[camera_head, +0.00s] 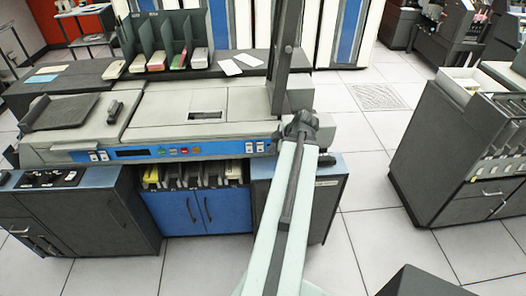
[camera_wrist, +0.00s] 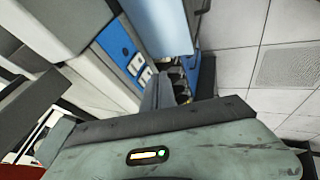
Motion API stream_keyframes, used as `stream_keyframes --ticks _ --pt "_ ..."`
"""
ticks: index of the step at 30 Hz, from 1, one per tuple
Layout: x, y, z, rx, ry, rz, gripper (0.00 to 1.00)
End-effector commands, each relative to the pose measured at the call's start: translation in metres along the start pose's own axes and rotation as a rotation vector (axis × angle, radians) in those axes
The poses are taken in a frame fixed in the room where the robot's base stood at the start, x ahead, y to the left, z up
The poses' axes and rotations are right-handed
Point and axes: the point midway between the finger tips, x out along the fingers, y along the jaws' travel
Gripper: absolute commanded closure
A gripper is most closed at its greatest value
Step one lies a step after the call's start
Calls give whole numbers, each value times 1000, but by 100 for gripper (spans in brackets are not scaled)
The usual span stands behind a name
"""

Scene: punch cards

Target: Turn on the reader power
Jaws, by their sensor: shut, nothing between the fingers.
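The card reader (camera_head: 205,105) is a pale grey machine in the middle of the head view. Its blue front panel (camera_head: 130,152) has a dark display, small coloured buttons (camera_head: 184,151) and white switches (camera_head: 254,147) near the right end. In the wrist view the blue panel (camera_wrist: 115,42) runs at a slant, with two white switches (camera_wrist: 140,69). I cannot read which one is power. My gripper (camera_wrist: 164,80) shows as a dark shut shape just below these switches; touching cannot be told. In the head view my arm reaches the panel's right end and the fingers cannot be made out.
Green card racks (camera_head: 165,38) stand behind the reader. Blue cabinet doors (camera_head: 198,210) are below it. A dark grey cabinet (camera_head: 450,150) stands to the right, with open tiled floor (camera_head: 362,160) between.

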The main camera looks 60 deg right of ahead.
Motion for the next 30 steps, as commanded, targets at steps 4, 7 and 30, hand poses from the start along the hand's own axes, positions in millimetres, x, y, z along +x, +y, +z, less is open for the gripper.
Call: stream_keyframes --ticks 4,7,30 --pt "-3 2 6 -10 -1 10 100" --pt "-3 2 6 -10 -1 9 100" --pt "110 18 7 -11 -2 8 100"
